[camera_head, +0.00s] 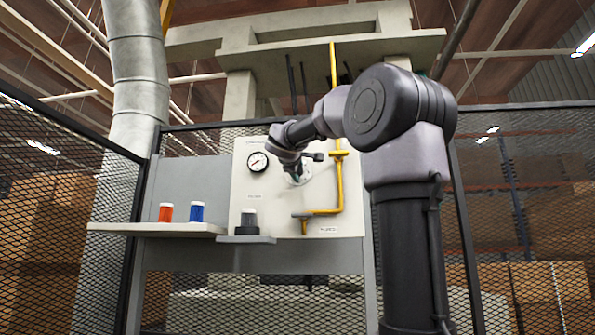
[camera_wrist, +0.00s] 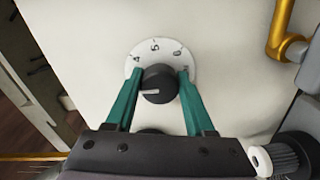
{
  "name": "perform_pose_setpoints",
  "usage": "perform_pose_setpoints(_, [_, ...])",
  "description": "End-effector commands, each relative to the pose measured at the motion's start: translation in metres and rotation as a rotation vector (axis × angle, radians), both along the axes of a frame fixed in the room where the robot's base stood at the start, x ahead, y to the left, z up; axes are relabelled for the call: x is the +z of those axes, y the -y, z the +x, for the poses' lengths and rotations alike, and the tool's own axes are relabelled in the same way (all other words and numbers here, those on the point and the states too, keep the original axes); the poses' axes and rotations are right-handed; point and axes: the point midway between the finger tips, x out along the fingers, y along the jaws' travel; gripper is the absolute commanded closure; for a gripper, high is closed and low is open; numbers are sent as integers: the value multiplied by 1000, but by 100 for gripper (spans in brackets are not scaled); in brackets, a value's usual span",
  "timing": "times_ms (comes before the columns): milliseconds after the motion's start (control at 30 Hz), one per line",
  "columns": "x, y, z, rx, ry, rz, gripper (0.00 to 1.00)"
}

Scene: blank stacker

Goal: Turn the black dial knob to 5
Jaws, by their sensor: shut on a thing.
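The black dial knob (camera_wrist: 159,84) sits on a round white dial plate (camera_wrist: 153,52) on a pale panel. Several numerals show along the plate's upper rim in the wrist view; one near the top looks like a 5. The knob's white pointer line points left in that view, away from the top numeral. My gripper (camera_wrist: 158,80) has its two teal fingers on either side of the knob and is shut on it. In the head view my gripper (camera_head: 297,176) is at the panel and mostly hides the knob; part of the white dial plate (camera_head: 306,172) shows.
A yellow pipe (camera_head: 340,185) runs down the panel (camera_head: 270,195) just right of the dial. A pressure gauge (camera_head: 258,162) is at the upper left. A dark knob-like part (camera_head: 249,222) stands on a small ledge; red (camera_head: 166,212) and blue (camera_head: 197,211) cylinders stand on a shelf.

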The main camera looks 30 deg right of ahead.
Motion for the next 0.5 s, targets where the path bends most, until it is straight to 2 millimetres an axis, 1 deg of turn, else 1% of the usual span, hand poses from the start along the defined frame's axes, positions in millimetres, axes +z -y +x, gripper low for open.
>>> perform_pose_setpoints(500, [-4,0,1,-3,272,409,100])
